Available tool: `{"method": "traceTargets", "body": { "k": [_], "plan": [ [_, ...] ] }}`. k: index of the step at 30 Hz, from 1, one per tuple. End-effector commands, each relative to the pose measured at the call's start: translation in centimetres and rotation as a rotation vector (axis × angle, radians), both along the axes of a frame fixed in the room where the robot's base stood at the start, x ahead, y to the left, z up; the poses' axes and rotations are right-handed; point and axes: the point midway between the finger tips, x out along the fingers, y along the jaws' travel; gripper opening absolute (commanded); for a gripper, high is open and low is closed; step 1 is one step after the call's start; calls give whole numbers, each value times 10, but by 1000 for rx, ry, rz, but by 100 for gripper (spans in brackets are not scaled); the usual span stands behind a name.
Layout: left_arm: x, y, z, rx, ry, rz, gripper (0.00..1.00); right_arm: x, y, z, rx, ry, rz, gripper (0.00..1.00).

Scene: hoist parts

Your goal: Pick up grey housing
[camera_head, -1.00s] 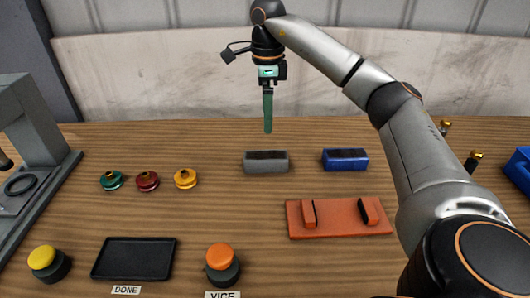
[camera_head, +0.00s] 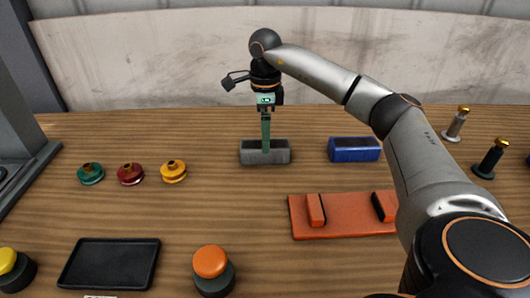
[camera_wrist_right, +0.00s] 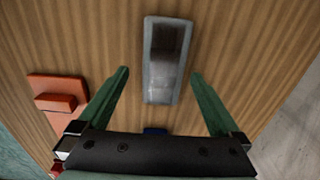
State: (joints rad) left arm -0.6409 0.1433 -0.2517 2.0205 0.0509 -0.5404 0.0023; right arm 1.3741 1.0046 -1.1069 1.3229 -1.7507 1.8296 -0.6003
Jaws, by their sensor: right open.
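The grey housing (camera_head: 252,158) is an open-topped rectangular box standing on the wooden table, near the middle. My right gripper (camera_head: 266,150) points straight down just above it, its green fingers overlapping the housing in the head view. In the right wrist view the grey housing (camera_wrist_right: 147,88) lies ahead and between the two open green fingers (camera_wrist_right: 160,72), with a gap on each side. Nothing is held. Whether the fingertips reach down to the housing's height is hard to tell. My left gripper is not in view.
A blue housing (camera_head: 354,150) stands right of the grey one. An orange vice plate (camera_head: 345,228) with two jaws lies in front. Green (camera_head: 91,173), red (camera_head: 131,173) and yellow (camera_head: 174,171) parts sit left. A black tray (camera_head: 110,264) and orange button (camera_head: 210,262) are nearer.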

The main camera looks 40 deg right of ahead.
Motion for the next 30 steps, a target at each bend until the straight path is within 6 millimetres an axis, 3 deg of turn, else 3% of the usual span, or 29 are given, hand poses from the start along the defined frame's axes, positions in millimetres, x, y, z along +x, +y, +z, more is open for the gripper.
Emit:
{"method": "traceTargets", "body": {
  "k": [9, 18, 30],
  "plan": [
    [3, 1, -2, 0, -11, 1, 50, 3, -3, -45, -2, 3, 0, 100],
    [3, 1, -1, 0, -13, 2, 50, 3, -3, -49, -1, 1, 0, 100],
    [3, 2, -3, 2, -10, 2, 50, 3, -3, -48, -1, 1, 0, 55]
  ]
}}
